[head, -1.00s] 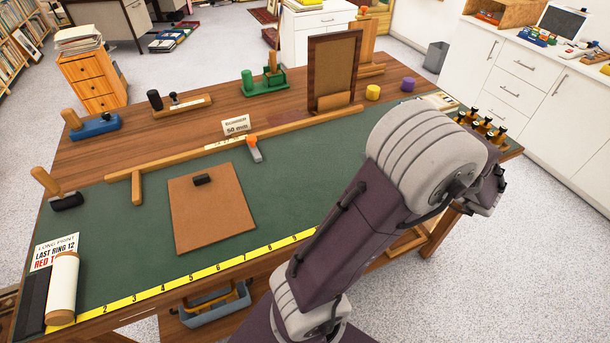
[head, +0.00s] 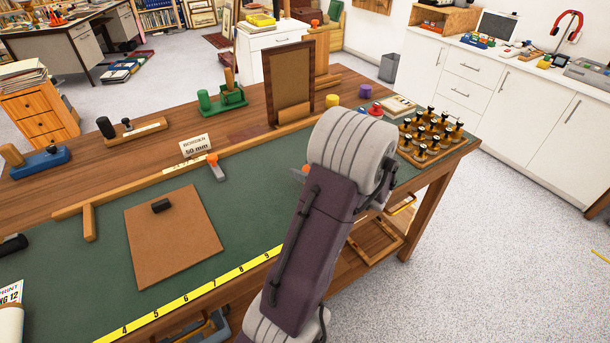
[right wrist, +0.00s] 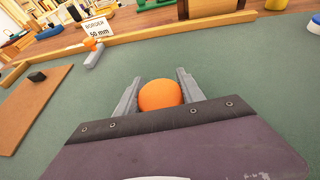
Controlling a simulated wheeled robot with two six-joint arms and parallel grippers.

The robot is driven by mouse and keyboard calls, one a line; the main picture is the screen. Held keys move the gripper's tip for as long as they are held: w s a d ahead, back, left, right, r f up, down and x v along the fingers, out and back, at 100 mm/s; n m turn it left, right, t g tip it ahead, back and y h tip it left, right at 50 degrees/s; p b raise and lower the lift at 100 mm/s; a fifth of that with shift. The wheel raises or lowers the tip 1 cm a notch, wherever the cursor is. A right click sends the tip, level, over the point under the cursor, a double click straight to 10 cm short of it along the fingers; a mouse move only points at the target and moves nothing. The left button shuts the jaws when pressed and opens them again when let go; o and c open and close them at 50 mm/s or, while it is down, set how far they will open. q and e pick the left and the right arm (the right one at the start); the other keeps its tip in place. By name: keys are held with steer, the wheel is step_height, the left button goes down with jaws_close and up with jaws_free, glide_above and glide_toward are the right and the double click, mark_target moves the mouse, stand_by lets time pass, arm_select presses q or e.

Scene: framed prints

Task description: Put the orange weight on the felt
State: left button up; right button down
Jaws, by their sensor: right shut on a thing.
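The orange weight (right wrist: 160,95) shows in the right wrist view as a rounded orange top. My right gripper (right wrist: 158,76) is shut on it, with one grey finger on each side. In the head view a small orange part (head: 304,170) shows at the left edge of my right arm, which hides most of the gripper. The green felt (head: 253,183) covers the front of the bench and lies around the weight in the wrist view. I cannot tell whether the weight touches it. My left gripper is not in view.
A brown board (head: 172,240) with a small black block lies on the felt. A long wooden bar (head: 130,193) and an orange-tipped grey piece (head: 216,168) lie behind it. A rack of black-knobbed tools (head: 428,135) stands at right. Yellow (head: 332,100) and purple (head: 365,90) pieces stand at the back.

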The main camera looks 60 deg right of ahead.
steer(key=shift+d+f, duration=0.15)
steer(key=shift+f, duration=0.55)
steer(key=c, duration=0.7)
jaws_free()
steer(key=shift+f, duration=0.15)
steer(key=shift+r, duration=0.2)
steer(key=p+v, duration=0.2)
steer(key=v, duration=0.9)
steer(key=shift+r, duration=0.1)
steer(key=shift+s+a+r, duration=0.1)
steer(key=shift+s+a, duration=0.2)
steer(key=shift+s, duration=0.15)
